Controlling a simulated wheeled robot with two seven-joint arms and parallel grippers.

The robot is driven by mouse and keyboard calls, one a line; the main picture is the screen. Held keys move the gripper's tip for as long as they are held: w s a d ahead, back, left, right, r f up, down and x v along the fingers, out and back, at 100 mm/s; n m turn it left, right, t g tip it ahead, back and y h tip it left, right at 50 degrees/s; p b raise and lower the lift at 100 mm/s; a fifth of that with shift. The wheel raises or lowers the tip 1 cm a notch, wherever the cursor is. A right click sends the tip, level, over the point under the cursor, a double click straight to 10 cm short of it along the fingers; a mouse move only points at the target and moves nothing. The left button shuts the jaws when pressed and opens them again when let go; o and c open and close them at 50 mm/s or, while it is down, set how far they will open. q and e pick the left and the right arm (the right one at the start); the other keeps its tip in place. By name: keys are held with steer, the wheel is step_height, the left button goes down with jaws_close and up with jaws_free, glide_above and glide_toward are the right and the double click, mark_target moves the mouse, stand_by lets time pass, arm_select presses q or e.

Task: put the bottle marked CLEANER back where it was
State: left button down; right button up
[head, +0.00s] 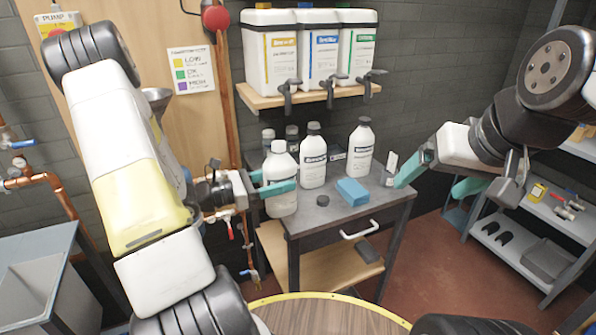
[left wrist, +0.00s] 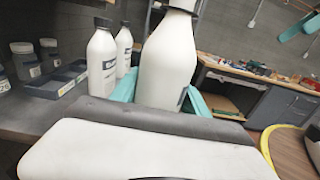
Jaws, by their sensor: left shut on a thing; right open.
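My right gripper (head: 437,178) is open and empty, right of the cart.
Above is a wooden shelf (head: 310,95) with three canisters and taps. A round yellow-rimmed table (head: 325,298) is in front.

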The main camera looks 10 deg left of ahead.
arm_select(q)
steer(key=w+a+f, duration=0.1)
steer(key=w+f, duration=0.1)
steer(key=w, duration=0.5)
steer(key=w+a+f, duration=0.1)
steer(key=w+f, duration=0.2)
steer(key=w, duration=0.4)
steer(key=shift+w+a, duration=0.35)
steer(key=shift+a, duration=0.05)
steer(key=c, duration=0.6)
jaws_free()
steer(key=shift+o, duration=0.2)
steer(key=v, duration=1.2)
